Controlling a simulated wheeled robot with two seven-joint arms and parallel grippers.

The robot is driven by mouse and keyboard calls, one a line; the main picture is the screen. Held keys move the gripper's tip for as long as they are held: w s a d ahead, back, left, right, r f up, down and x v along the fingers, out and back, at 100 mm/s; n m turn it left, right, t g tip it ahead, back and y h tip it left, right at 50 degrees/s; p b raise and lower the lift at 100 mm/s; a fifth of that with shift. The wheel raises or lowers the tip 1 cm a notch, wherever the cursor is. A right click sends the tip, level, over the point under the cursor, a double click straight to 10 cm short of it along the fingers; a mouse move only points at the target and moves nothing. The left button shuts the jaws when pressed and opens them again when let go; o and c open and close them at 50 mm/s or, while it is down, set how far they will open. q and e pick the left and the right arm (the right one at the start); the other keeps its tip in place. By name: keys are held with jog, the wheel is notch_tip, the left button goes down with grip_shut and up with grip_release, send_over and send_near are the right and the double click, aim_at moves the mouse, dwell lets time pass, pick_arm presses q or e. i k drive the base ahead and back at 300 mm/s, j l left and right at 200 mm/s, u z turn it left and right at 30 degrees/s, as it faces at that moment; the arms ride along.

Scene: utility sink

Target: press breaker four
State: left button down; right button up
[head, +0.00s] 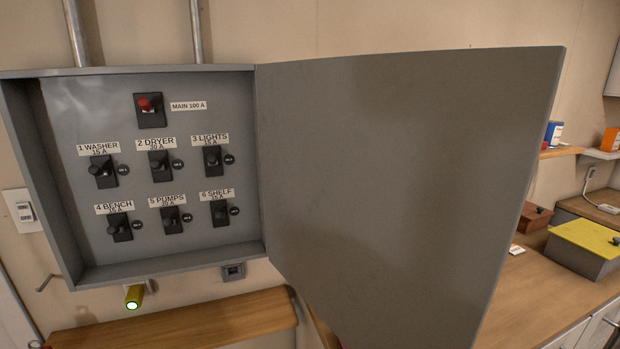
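The grey breaker box (160,272) hangs on the wall at the left, with its door (400,190) swung open to the right. Breaker four (120,228), labelled "4 BENCH", is a black switch at the lower left of the panel, with a small round tag at its right. Breakers one (103,171), two (160,165) and three (212,161) sit in the row above. Breakers five (171,219) and six (220,212) are to its right. The main breaker (149,109) with a red knob is at the top. Neither gripper shows in the head view.
The open door fills the middle of the view and hides part of the counter. A wooden shelf (180,322) runs below the box, with a lit yellow flashlight (134,296) above it. A yellow-lidded box (585,245) stands on the counter (530,300) at right.

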aim_at(111, 230)
jog(key=i+l+u, duration=0.1)
jog(key=l+u, duration=0.4)
jog(key=l, duration=0.25)
jog(key=l+u, duration=0.5)
jog(key=l, duration=0.25)
jog(key=k+l+u, duration=0.15)
jog(key=l+u, duration=0.35)
jog(key=l, duration=0.25)
jog(key=i+j+z, duration=0.15)
jog(key=j, duration=0.2)
jog(key=i+j+z, duration=0.15)
jog(key=j, duration=0.15)
jog(key=i+j+z, duration=0.15)
jog(key=j, duration=0.2)
jog(key=j+z, duration=0.1)
jog(key=j, duration=0.3)
jog(key=i+j+z, duration=0.15)
jog(key=j, duration=0.25)
jog(key=i+j+z, duration=0.25)
jog(key=i+j, duration=0.15)
